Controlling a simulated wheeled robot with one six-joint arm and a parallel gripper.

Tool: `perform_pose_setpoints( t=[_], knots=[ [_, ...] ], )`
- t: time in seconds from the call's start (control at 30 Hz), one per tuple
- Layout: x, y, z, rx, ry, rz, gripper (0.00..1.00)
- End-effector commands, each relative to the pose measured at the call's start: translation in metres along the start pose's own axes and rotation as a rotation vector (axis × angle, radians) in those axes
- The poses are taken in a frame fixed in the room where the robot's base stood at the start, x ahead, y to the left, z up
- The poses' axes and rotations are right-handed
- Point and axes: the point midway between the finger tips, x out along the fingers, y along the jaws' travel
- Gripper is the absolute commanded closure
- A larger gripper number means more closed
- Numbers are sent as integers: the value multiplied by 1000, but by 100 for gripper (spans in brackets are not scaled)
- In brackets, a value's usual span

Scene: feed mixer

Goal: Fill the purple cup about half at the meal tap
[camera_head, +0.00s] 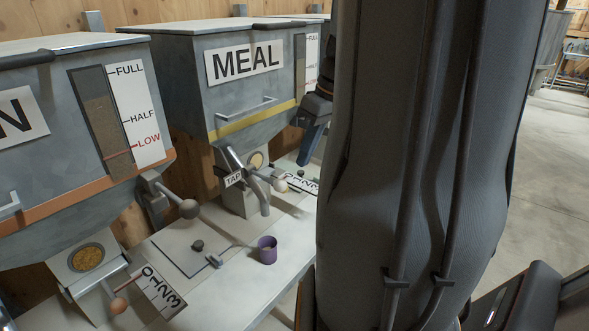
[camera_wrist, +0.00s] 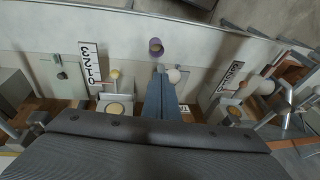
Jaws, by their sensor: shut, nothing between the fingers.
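The purple cup (camera_head: 267,251) stands upright on the pale bench, in front of and below the curved spout of the meal tap (camera_head: 264,200). I cannot tell whether it is directly under the spout, or how full it is. The tap has a TAP label and a lever with a pale round knob (camera_head: 281,186). My gripper (camera_head: 305,158) is shut and empty, pointing down to the right of the tap.
The MEAL bin (camera_head: 228,85) stands behind the tap; its gauge is partly hidden. Another bin (camera_head: 60,150) at left has a LOW-marked gauge and a lever with a round knob (camera_head: 188,208). A 0-to-3 scale plate (camera_head: 158,291) lies front left. My arm hides the right side of the bench.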

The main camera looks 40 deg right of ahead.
Motion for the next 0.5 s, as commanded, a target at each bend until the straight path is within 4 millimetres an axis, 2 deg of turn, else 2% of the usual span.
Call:
perform_pose_setpoints(
  t=[0.1, 0.2, 0.5],
  knots=[
    [-20, 1, 6, 0, 2, 5, 100],
    [-31, 1, 9, 0, 1, 2, 100],
    [-42, 0, 12, 0, 0, 0, 100]
  ],
)
